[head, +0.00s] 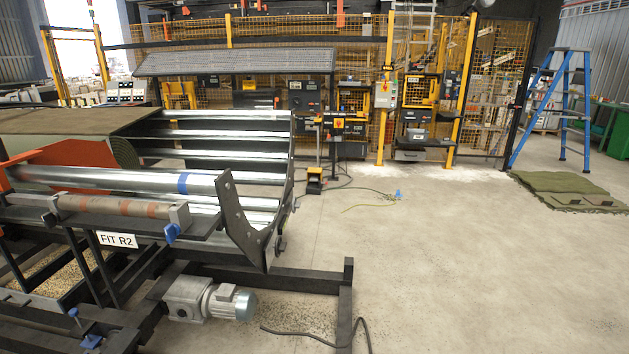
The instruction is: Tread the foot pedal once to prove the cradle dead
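The cradle (283,180) stands at the left, with several shiny steel rollers between dark curved end plates. What looks like the foot pedal (314,186), a small yellow and black box, sits on the floor just right of the cradle's far end. It is small here, and I cannot make out its tread plate. A control box with a yellow panel (339,123) is on a post above it. Neither of my grippers is in view.
Cables (372,207) trail on the floor right of the pedal. A dark frame with a motor (222,303) and loose cable fills the lower left. Yellow mesh fencing (365,100) closes the back. A blue stepladder (556,100) and turf pieces (566,190) are at right.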

